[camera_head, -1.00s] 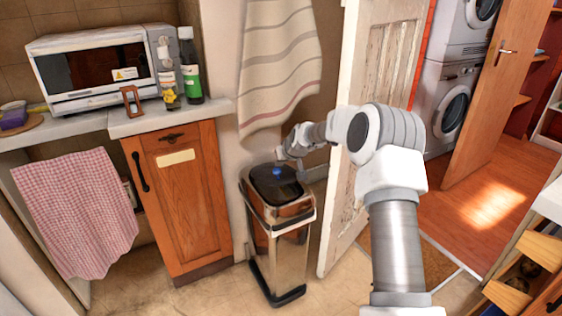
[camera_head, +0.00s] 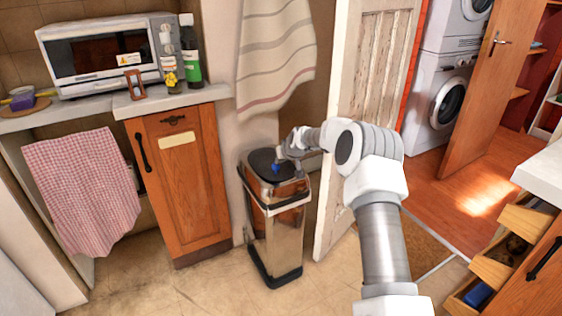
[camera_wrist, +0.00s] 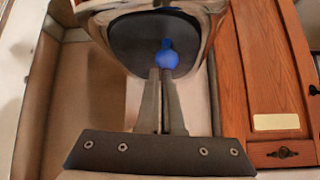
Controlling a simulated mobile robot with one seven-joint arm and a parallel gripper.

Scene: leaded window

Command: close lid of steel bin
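The steel bin (camera_head: 272,235) stands on the floor left of the open white door. Its lid (camera_head: 262,163) has a black top panel and a shiny steel edge, with a small blue piece (camera_head: 276,168) on it. I cannot tell how far the lid stands open. My gripper (camera_head: 283,161) is at the lid's right side, close to the blue piece. In the wrist view, the fingers of my gripper (camera_wrist: 162,74) are together, their tips overlapping the round blue piece (camera_wrist: 168,59) in front of the dark lid panel (camera_wrist: 135,42). Contact is unclear.
A wooden cabinet (camera_head: 184,195) stands left of the bin. A striped towel (camera_head: 277,55) hangs behind it. The white door (camera_head: 365,95) is close on the right. Open drawers (camera_head: 497,268) are at the lower right. Floor in front is clear.

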